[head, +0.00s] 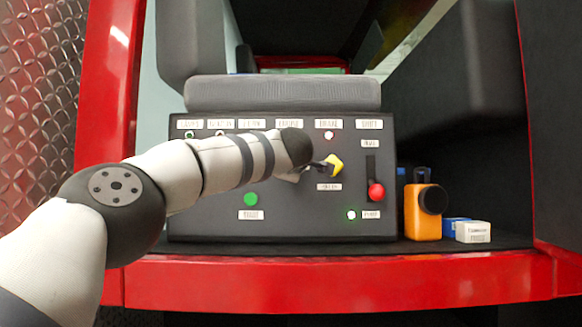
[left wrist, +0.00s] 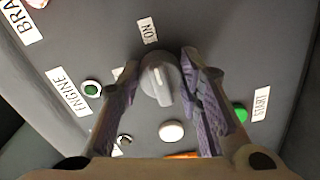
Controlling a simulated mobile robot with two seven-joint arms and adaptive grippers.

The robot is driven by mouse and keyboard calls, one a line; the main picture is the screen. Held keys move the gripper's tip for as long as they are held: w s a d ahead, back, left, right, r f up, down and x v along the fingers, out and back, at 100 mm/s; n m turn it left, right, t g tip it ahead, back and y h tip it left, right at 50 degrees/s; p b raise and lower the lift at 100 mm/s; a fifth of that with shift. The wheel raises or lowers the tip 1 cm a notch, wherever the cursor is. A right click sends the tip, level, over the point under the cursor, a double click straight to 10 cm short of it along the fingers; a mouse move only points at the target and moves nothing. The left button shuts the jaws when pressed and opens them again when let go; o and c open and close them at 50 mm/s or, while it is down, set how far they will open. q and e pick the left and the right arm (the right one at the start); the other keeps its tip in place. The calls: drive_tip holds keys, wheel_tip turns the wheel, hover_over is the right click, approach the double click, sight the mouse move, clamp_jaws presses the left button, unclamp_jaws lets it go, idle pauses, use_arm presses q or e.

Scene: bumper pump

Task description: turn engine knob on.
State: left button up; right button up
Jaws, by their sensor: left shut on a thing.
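The grey round engine knob (left wrist: 157,75) sits on the dark panel in the left wrist view. Its raised grip with a pale pointer line aims down in that view, away from the ON label (left wrist: 147,30) above it. The ENGINE label (left wrist: 68,92) lies to its left. My left gripper (left wrist: 160,64) has one finger on each side of the knob and is shut on it. In the head view my left arm reaches across the control panel (head: 300,220) and its wrist hides the knob; the gripper there (head: 312,168) is mostly hidden. My right gripper is not in view.
Farther right are a red-knobbed lever (head: 376,192), an orange device (head: 423,212) and small boxes (head: 473,232). A green button (head: 251,199) lies below my wrist. A red ledge (head: 330,283) runs in front.

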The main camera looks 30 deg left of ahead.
use_arm(q)
drive_tip(key=shift+r, duration=0.15)
drive_tip(key=o, duration=1.2)
drive_tip(key=shift+c, duration=0.2)
drive_tip(key=v, duration=1.2)
